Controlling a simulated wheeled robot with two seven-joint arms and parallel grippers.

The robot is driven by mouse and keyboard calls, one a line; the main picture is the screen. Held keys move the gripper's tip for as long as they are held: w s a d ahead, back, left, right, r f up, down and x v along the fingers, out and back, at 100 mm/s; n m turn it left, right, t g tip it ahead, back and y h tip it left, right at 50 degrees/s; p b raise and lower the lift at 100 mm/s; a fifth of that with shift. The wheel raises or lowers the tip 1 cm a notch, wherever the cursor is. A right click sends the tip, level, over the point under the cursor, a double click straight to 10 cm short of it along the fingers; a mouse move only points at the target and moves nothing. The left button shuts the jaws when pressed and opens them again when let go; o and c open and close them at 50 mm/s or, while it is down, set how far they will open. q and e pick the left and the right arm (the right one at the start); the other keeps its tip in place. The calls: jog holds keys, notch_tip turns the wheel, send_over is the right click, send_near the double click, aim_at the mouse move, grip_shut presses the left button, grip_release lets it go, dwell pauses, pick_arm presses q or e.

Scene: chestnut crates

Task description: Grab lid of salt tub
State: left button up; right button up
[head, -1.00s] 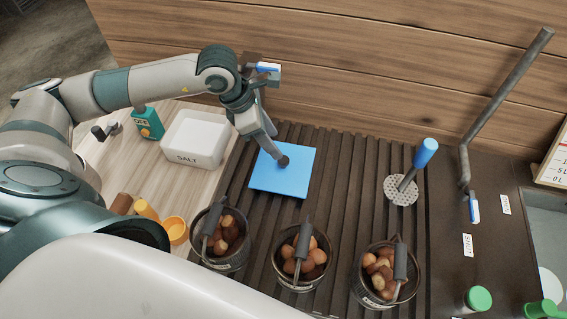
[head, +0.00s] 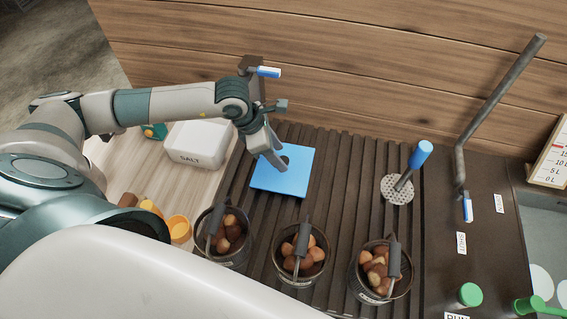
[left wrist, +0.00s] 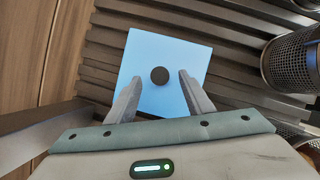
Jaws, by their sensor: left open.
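The lid is a blue square plate (head: 290,178) with a dark round knob, lying flat on the ribbed dark rack. The white salt tub (head: 197,157), marked SALT, stands on the pale wood to its left. My left gripper (head: 277,158) is over the lid's left part in the head view. In the left wrist view the lid (left wrist: 150,50) lies below, and the open fingers of my left gripper (left wrist: 158,90) are either side of the knob (left wrist: 159,75), with gaps. I cannot tell the height above it. My right gripper is not in view.
Several things stand close by: three baskets of chestnuts (head: 300,282) in front of the lid and a blue-handled skimmer (head: 420,154) to its right. A bent metal pipe (head: 500,92) rises at the right. A wooden wall (head: 350,70) closes off the back.

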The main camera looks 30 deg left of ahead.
pick_arm(q)
jog(key=shift+x, duration=1.1)
grip_shut()
